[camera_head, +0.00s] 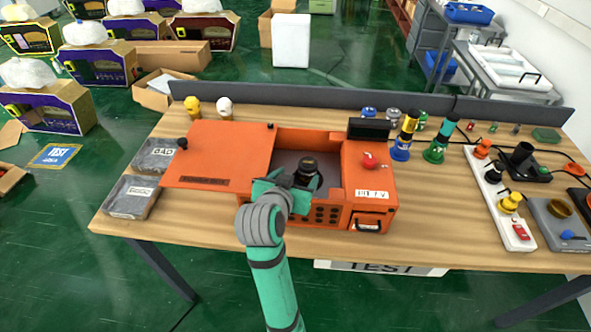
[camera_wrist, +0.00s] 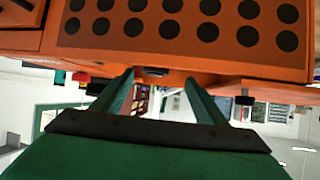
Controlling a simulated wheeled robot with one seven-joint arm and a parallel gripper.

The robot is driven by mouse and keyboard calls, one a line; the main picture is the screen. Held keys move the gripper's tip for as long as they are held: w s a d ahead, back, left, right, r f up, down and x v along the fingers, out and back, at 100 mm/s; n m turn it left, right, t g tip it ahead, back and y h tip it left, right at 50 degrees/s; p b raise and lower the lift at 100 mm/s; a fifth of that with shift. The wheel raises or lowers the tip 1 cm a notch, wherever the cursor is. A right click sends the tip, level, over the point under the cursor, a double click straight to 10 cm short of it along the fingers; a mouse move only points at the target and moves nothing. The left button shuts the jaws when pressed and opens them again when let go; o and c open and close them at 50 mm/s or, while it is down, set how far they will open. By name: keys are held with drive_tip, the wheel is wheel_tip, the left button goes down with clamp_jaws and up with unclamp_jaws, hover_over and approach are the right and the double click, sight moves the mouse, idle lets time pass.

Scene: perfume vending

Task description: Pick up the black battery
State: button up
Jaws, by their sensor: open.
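A black round-topped object (camera_head: 307,166), which looks like the black battery, stands in the open bay of an orange box (camera_head: 375,172) in the head view. My gripper (camera_head: 286,188) is at the near side of the bay, in front of and a little left of this object. In the wrist view my gripper (camera_wrist: 158,78) has its two green fingers apart. A small dark round part (camera_wrist: 156,71) shows between the fingertips at the edge of the orange box (camera_wrist: 222,60); I cannot tell whether it is the battery. The battery's lower part is hidden in the bay.
The box's orange lid (camera_head: 215,158) lies open to the left. Two grey bins (camera_head: 130,196) stand left of it. A yellow-black cylinder (camera_head: 404,137) and a green-based one (camera_head: 440,140) stand behind right. A white strip (camera_head: 495,200) lies farther right. The table's front strip is mostly clear.

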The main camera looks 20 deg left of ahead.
sight(308, 166)
drive_tip(key=x, duration=0.3)
drive_tip(key=shift+w+f, duration=0.25)
drive_tip(key=shift+w, duration=0.1)
drive_tip(key=shift+d+x, duration=0.2)
drive_tip(key=shift+x, duration=1.4)
drive_tip(key=shift+d+x, duration=0.2)
drive_tip(key=shift+x, duration=1.4)
drive_tip(key=shift+w+r, duration=0.1)
drive_tip(key=shift+r, duration=0.1)
drive_tip(key=c, duration=1.4)
